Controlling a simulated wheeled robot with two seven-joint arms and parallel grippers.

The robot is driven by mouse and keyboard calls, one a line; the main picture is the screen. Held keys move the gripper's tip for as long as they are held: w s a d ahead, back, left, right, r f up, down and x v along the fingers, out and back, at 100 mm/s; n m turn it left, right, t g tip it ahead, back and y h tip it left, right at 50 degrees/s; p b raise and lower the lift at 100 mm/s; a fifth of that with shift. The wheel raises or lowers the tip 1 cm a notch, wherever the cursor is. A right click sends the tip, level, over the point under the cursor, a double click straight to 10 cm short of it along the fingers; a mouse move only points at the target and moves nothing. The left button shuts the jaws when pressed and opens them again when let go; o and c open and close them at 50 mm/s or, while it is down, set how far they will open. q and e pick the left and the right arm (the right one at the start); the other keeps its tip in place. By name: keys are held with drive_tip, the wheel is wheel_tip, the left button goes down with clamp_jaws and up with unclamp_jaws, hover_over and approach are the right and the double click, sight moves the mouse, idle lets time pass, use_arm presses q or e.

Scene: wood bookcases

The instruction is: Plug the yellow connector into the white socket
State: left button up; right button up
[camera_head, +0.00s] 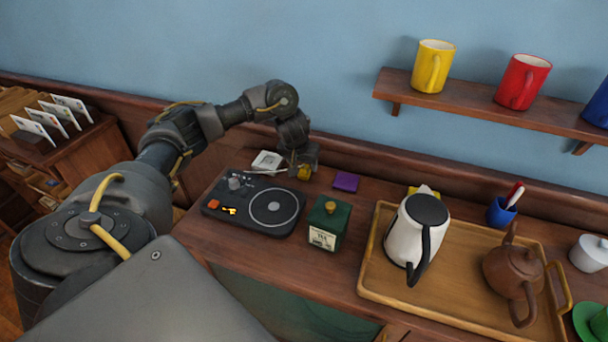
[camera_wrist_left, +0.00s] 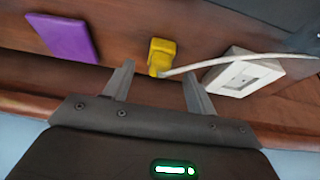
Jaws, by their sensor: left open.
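The yellow connector (camera_wrist_left: 161,56) lies on the wooden cabinet top with a white cable running from it to the right in the left wrist view. It also shows in the head view (camera_head: 304,173), just below my gripper. The white socket (camera_wrist_left: 243,74) is a square block to the right of the connector in the wrist view. In the head view the socket (camera_head: 267,160) sits near the wall, left of the gripper. My left gripper (camera_wrist_left: 156,80) is open and empty, its two fingers on either side of the connector's line, apart from it. My right gripper is not in view.
A purple block (camera_head: 346,181) lies right of the connector. A black turntable device (camera_head: 271,207) and a green tea tin (camera_head: 330,223) stand in front. A wooden tray (camera_head: 375,284) with a kettle (camera_head: 409,236) and teapot is at right. The wall runs close behind.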

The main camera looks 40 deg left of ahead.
sight(305, 167)
use_arm(q)
drive_tip(key=shift+x, duration=1.6)
drive_tip(key=c, duration=1)
drive_tip(key=shift+r, duration=0.1)
